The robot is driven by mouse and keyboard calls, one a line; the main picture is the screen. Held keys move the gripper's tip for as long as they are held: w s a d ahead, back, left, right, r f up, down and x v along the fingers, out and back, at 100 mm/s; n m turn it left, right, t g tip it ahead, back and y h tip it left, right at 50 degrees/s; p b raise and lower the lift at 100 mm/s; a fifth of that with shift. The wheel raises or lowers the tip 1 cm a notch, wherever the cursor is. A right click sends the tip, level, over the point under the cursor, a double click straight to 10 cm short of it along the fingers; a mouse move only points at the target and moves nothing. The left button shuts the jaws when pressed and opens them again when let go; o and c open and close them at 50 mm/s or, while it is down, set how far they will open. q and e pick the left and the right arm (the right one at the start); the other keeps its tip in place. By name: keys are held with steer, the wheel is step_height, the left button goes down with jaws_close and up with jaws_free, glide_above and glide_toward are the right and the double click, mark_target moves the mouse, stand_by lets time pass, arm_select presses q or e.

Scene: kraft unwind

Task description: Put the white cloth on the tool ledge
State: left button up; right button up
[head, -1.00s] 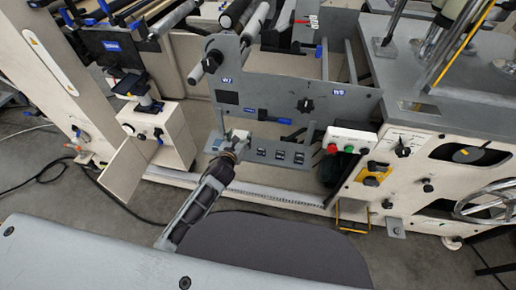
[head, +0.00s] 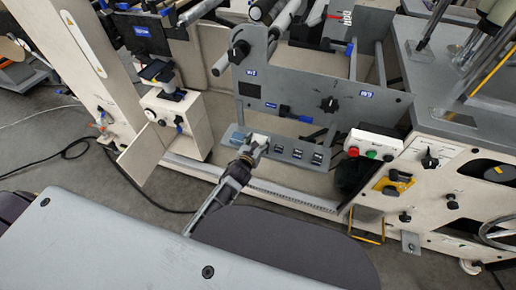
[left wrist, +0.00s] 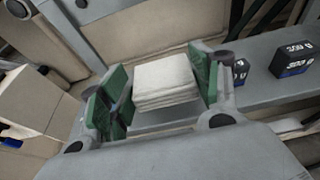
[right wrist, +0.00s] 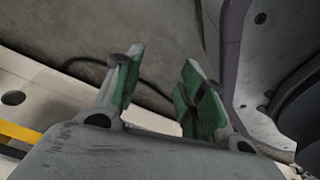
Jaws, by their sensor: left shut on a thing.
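The white cloth (head: 260,140) is a folded, layered square. In the left wrist view the cloth (left wrist: 163,80) sits between the green pads of my left gripper (left wrist: 160,95), which is shut on it. The tool ledge (head: 290,143) is a grey shelf on the machine's front; it also shows in the left wrist view (left wrist: 262,92). The left gripper (head: 250,150) is at the ledge's left part, with the cloth over it. I cannot tell whether the cloth touches the ledge. My right gripper (right wrist: 158,95) is open and empty, seen only in its wrist view.
Several small dark boxes (left wrist: 294,60) stand on the ledge right of the cloth. A grey panel with knobs (head: 320,95) rises behind. A button box (head: 374,143) is to the right.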

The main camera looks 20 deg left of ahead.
arm_select(q)
steer(key=shift+f, duration=0.6)
step_height(320, 180, down, 2)
steer(key=shift+f+b, duration=0.25)
steer(key=shift+b, duration=0.3)
steer(key=shift+f, duration=0.15)
steer(key=o, duration=0.9)
steer(key=shift+o, duration=0.2)
arm_select(e)
steer(key=shift+w+a+r, duration=0.4)
steer(key=shift+w+r, duration=0.1)
steer(key=shift+w, duration=0.2)
steer(key=shift+a, duration=0.15)
